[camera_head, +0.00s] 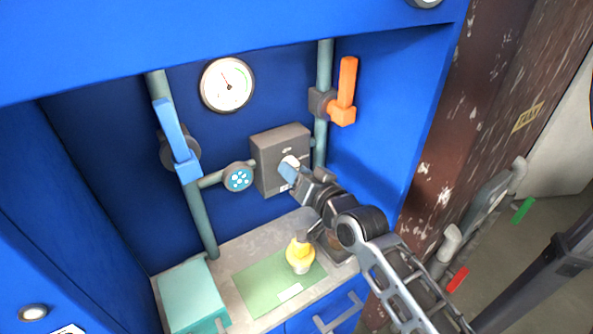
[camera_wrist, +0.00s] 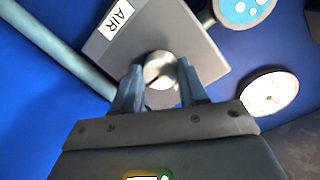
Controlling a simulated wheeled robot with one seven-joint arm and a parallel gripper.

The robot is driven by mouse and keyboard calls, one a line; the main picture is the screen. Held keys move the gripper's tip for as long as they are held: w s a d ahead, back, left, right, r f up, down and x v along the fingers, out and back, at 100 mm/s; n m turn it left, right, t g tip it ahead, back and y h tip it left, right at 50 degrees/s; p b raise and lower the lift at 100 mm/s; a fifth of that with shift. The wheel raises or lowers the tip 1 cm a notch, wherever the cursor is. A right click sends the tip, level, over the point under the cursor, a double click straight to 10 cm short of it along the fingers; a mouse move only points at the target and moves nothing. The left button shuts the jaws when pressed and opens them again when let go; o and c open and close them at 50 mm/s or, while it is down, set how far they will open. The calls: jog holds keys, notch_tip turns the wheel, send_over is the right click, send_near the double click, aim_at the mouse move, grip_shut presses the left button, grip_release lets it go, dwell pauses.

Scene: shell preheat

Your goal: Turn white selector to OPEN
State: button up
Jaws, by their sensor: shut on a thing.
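The white selector (camera_head: 288,163) is a round pale knob on the front of a grey box fixed to the blue back wall. In the wrist view the selector (camera_wrist: 160,70) sits between the two fingers, with a dark mark on its face. My gripper (camera_head: 287,173) reaches the box from the lower right and is shut on the selector. In the wrist view my gripper (camera_wrist: 158,88) has a finger on either side of the knob. The grey box (camera_wrist: 185,30) carries a label reading AIR. No OPEN mark can be read; the fingers partly hide the knob.
A blue lever (camera_head: 176,140) stands left on a pipe, an orange lever (camera_head: 346,90) right. A gauge (camera_head: 227,85) hangs above. On the shelf below are a yellow bottle (camera_head: 300,255), a green mat (camera_head: 262,292) and a teal box (camera_head: 190,295).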

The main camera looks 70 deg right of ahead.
jog(key=shift+f, duration=0.1)
dwell(0.3)
jog(key=o, duration=1.1)
jog(key=shift+c, duration=0.2)
jog(key=b+v, duration=0.1)
jog(key=v, duration=0.7)
jog(key=shift+b, duration=0.3)
jog(key=shift+d, duration=0.15)
